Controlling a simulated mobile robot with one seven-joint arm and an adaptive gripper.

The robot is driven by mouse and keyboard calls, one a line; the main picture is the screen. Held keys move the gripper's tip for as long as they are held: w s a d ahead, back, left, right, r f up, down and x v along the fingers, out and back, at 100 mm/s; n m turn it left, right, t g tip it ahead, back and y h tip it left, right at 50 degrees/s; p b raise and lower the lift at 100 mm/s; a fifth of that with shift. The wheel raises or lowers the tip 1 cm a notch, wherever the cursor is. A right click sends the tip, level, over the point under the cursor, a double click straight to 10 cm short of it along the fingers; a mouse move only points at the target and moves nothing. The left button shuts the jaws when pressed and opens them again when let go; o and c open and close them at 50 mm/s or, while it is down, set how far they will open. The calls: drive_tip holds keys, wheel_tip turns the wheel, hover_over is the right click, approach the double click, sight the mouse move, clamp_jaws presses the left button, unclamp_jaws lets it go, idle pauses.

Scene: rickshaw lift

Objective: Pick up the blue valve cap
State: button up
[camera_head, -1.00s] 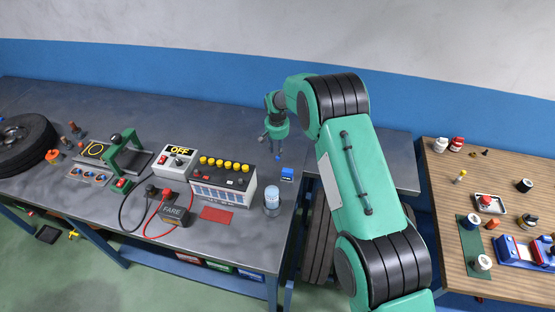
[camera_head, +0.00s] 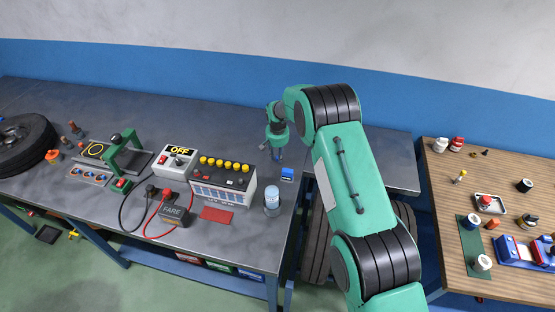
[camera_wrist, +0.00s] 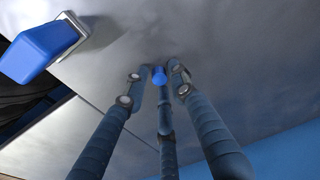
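The small blue valve cap (camera_wrist: 159,76) shows in the wrist view between the fingertips of my gripper (camera_wrist: 158,72). The gripper's three dark blue fingers are spread around it, with a narrow gap visible at its sides. The gripper looks open; contact with the third finger cannot be made out. In the head view my gripper (camera_head: 277,152) points down low over the grey workbench (camera_head: 240,125), behind the battery's right end. The cap is too small and too covered by the fingers to make out clearly there.
A blue block in a metal holder (camera_head: 287,174) stands close in front of my gripper; it also shows in the wrist view (camera_wrist: 40,47). The battery (camera_head: 222,182) and a clear jar (camera_head: 272,200) are nearby. The bench behind the gripper is clear.

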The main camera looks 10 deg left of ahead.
sight(277, 158)
idle(0.3)
drive_tip(key=c, duration=0.5)
drive_tip(key=shift+r, duration=4.95)
